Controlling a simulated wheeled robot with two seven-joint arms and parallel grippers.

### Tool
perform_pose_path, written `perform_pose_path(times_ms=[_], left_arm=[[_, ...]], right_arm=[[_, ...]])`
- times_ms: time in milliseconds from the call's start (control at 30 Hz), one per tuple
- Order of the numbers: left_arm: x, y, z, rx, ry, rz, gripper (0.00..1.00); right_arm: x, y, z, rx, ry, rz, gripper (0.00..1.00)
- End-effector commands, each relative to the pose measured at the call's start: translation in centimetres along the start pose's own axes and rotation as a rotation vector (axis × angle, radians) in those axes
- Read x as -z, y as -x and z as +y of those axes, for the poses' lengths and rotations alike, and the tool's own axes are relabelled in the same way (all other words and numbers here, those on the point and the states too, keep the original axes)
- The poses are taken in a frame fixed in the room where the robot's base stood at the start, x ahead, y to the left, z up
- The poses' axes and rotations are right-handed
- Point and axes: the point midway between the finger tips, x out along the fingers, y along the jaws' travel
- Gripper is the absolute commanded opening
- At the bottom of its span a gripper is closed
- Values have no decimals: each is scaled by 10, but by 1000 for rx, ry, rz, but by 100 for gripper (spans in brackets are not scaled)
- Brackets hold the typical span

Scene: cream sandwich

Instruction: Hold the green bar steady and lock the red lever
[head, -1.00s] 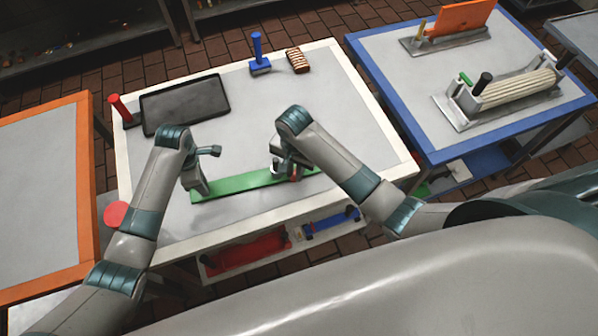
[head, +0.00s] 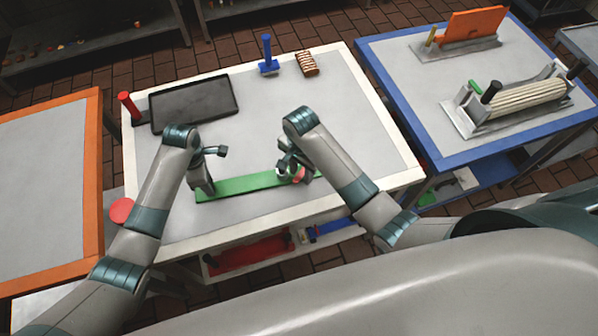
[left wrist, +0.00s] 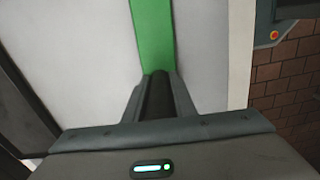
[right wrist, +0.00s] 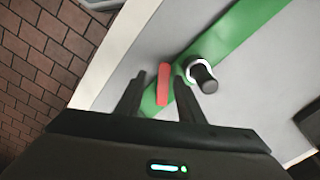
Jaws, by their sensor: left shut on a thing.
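The green bar (head: 242,185) lies flat near the front of the white-edged table and also shows in the left wrist view (left wrist: 153,35). My left gripper (head: 206,188) is at the bar's left end, shut on its black handle (left wrist: 158,97). My right gripper (head: 290,172) is over the right part of the bar. The small red lever (right wrist: 163,85) lies across the bar between my right gripper's fingers (right wrist: 157,92), which are apart. A black knob with a white ring (right wrist: 202,75) stands beside the lever. The head view mostly hides the lever behind my right gripper.
A dark tray (head: 195,103), red-handled tool (head: 129,106), blue tool (head: 267,60) and striped bar (head: 306,64) are at the back. A blue-edged table (head: 432,110) with devices stands right, an orange-edged table (head: 94,200) left. The table middle is clear.

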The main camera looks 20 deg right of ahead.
Motion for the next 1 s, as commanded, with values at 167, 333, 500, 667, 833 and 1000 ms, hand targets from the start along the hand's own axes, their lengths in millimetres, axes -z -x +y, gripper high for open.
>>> perform_pose_path(times_ms=[167,333,500,667,833,1000], left_arm=[[4,-8,-6,13,1,12,0],[3,-8,-6,14,-1,11,0],[2,-8,-6,14,-2,11,0],[2,-8,-6,14,-3,10,0],[2,-8,-6,14,-3,9,0],[2,-8,-6,14,-2,9,0]], right_arm=[[-3,-1,-2,4,5,-4,34],[-4,-1,-2,6,17,-4,34],[-3,-1,0,7,73,-3,34],[-2,-1,6,7,186,-1,34],[1,0,14,5,362,1,34],[5,-1,23,3,567,1,34]])
